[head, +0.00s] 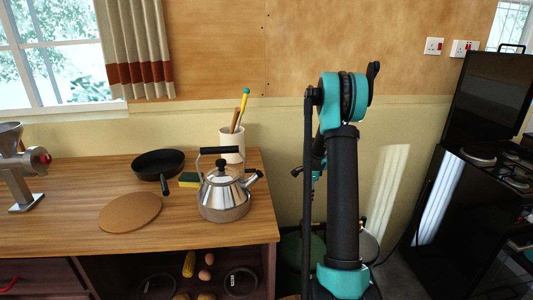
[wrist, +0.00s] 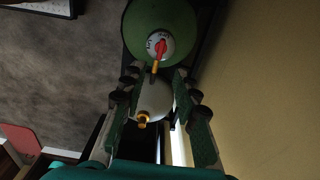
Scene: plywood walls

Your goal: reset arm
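My arm stands folded up on the right of the counter in the head view, with teal joints and dark links. My gripper (head: 316,172) is partly hidden behind the upright link in that view. In the wrist view my gripper (wrist: 154,84) has its two fingers spread apart, with nothing held between them. It points down toward a green round tank (wrist: 140,22) with a white dial and red pointer (wrist: 159,45). A pale rounded object with a brass fitting (wrist: 143,120) shows between the fingers.
A wooden counter (head: 60,225) holds a kettle (head: 226,195), black pan (head: 158,164), cork mat (head: 130,212), sponge (head: 188,180), utensil crock (head: 232,143) and metal grinder (head: 22,170). A wall is close at right in the wrist view. A black cabinet (head: 455,205) stands right.

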